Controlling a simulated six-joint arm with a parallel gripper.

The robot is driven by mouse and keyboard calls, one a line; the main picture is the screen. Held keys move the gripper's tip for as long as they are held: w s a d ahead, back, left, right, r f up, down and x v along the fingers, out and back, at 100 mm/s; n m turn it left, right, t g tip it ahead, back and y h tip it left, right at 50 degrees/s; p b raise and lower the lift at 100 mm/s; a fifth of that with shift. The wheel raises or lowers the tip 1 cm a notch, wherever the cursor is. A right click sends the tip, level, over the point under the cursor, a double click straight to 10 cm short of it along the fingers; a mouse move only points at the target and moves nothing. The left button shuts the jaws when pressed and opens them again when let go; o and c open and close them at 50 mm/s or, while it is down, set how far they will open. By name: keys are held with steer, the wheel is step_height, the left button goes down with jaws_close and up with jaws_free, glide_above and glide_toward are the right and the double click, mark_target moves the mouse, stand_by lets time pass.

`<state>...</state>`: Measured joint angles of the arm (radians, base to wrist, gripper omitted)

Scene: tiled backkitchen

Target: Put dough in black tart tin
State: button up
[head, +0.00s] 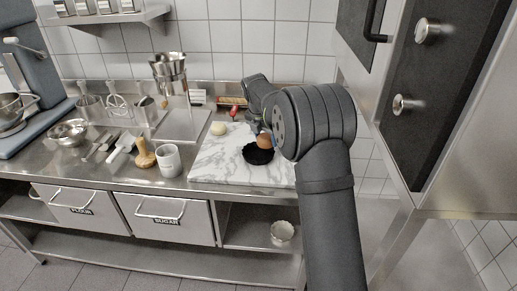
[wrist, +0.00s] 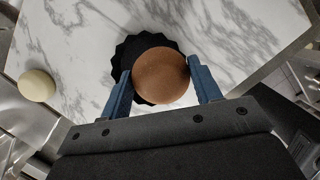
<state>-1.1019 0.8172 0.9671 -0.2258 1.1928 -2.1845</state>
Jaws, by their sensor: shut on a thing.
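My gripper (wrist: 161,88) is shut on a brown ball of dough (wrist: 160,75), with one blue finger on each side of it. In the head view the brown dough (head: 264,140) shows just over the black tart tin (head: 258,155). The fluted black tin also shows in the wrist view (wrist: 124,60), behind the dough and partly hidden by it. I cannot tell whether the dough touches the tin. A pale dough ball (head: 218,128) lies on the marble board, apart from the gripper; it is at the left in the wrist view (wrist: 37,86).
The marble board (head: 215,165) is clear around the tin. A white canister (head: 168,160), a wooden tool (head: 145,155) and a metal bowl (head: 68,132) stand to the left on the steel counter. A steel cabinet (head: 455,130) rises at the right.

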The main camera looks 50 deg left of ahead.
mark_target(257, 142)
steer(key=shift+s+a+f, duration=0.35)
steer(key=shift+a+f, duration=0.1)
steer(key=shift+a, duration=0.15)
steer(key=shift+s+a+f, duration=0.35)
steer(key=shift+a+f, duration=0.05)
steer(key=shift+a, duration=0.2)
steer(key=shift+f, duration=1.95)
steer(key=shift+f, duration=0.15)
steer(key=o, duration=0.7)
steer(key=shift+o, duration=0.4)
steer(key=v, duration=1.2)
steer(key=shift+w+d, duration=0.1)
